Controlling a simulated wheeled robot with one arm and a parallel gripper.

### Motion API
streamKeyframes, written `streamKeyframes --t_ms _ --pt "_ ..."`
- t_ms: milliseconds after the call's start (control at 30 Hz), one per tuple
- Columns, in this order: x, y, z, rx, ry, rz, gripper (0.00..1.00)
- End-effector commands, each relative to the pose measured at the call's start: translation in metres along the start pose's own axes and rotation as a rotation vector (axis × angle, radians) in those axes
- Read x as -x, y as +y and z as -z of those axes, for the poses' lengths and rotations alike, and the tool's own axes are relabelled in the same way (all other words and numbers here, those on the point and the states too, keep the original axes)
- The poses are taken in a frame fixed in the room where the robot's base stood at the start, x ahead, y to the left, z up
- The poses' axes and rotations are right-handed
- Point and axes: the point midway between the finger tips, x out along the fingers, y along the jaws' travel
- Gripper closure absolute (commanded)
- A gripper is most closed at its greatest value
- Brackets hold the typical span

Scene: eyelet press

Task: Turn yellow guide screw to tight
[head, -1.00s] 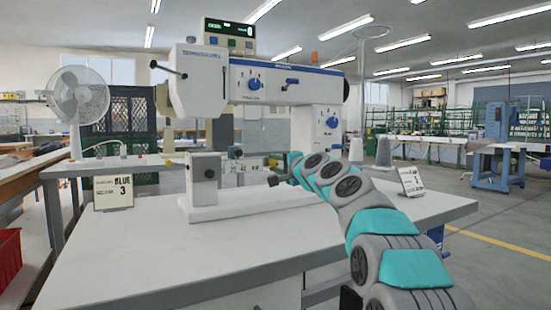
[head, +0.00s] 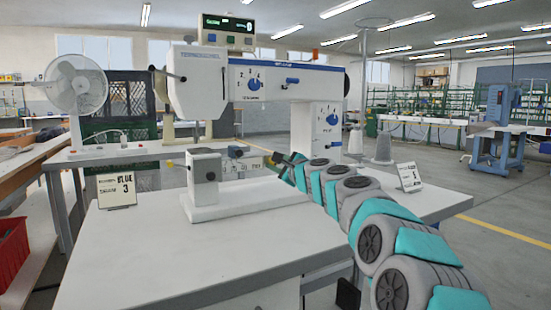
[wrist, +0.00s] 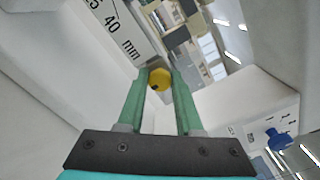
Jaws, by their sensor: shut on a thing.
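The yellow guide screw (wrist: 160,79) shows in the wrist view as a round yellow knob with a dark spot. It sits between the green fingertips of my gripper (wrist: 158,76), which is shut on it. In the head view my gripper (head: 278,160) reaches in from the right to the end of the guide scale (head: 240,168). The screw is too small there to make out clearly. In the wrist view the white scale (wrist: 118,25) with "40 mm" lies just beyond the fingers. How far the screw is turned cannot be told.
The white eyelet press (head: 200,78) with blue knobs stands above the guide. Its white base (head: 220,208) rests on the table (head: 180,250). A "BLUE 3" card (head: 117,190) stands at left and another card (head: 409,176) at right. The table front is clear.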

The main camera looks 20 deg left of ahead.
Motion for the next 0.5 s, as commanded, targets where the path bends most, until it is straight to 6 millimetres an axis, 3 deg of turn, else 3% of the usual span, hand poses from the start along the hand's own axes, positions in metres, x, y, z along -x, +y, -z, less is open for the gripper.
streamKeyframes --t_ms 500 --pt "-0.0003 0.0016 0.0028 -0.058 0.002 -0.002 1.00"
